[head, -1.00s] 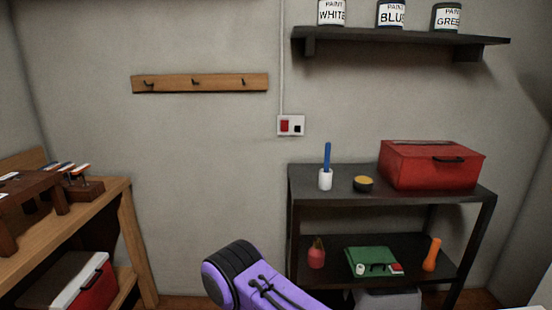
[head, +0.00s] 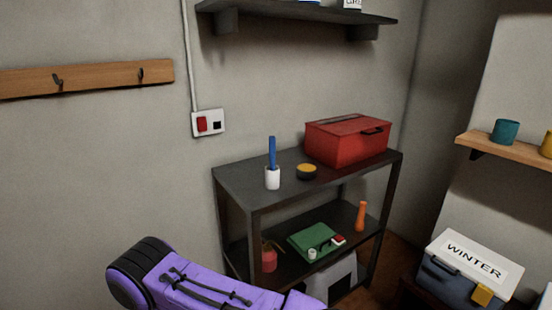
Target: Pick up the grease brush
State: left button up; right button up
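What looks like the grease brush (head: 272,153) is a blue handle standing upright in a small white cup (head: 272,178). Its lower end is hidden inside the cup. The cup stands near the left end of the top of a dark metal shelf unit (head: 240,185). A purple and black arm link of mine shows at the bottom left, in front of and below the shelf. Neither of my grippers is in view.
A dark round tin with a yellow top (head: 306,171) and a red toolbox (head: 346,141) share the top shelf. The lower shelf holds a green case (head: 314,241), an orange bottle (head: 361,216) and a red can (head: 268,258). A "WINTER" box (head: 470,268) stands at right.

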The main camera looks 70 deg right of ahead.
aim_at(271, 139)
jog(key=z, duration=0.7)
jog(key=i, duration=0.8)
jog(key=z, duration=0.85)
